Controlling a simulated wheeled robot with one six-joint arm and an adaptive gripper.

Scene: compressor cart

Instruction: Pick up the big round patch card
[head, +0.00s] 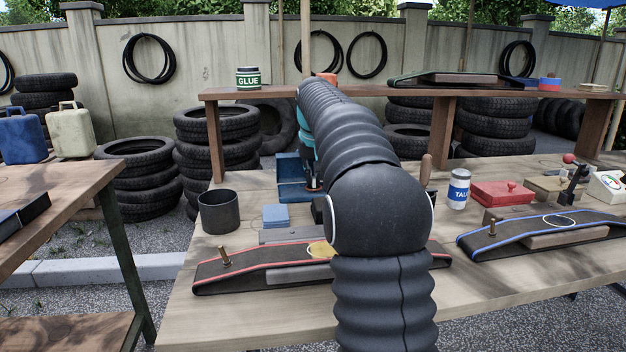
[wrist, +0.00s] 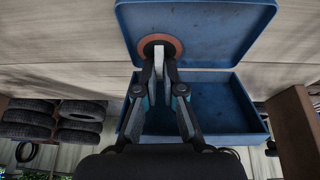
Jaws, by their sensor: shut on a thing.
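The big round patch card (wrist: 148,43) shows in the wrist view as a dark disc with an orange rim, against one blue panel of an open blue box (wrist: 238,100). My gripper (wrist: 160,58) has its fingers close together over the disc, shut on the card. A pale strip shows between the fingertips, and the fingers cover the disc's lower middle. I cannot tell whether the card touches the blue panel. In the head view the blue box (head: 291,178) stands behind my arm, which hides most of the gripper and the card.
On the bench, a dark cup (head: 219,211) and blue cards (head: 275,216) sit left of my arm. A red-edged strap (head: 225,277) lies in front. A talc bottle (head: 459,188) and red box (head: 502,194) stand right. A raised shelf (head: 380,89) runs behind.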

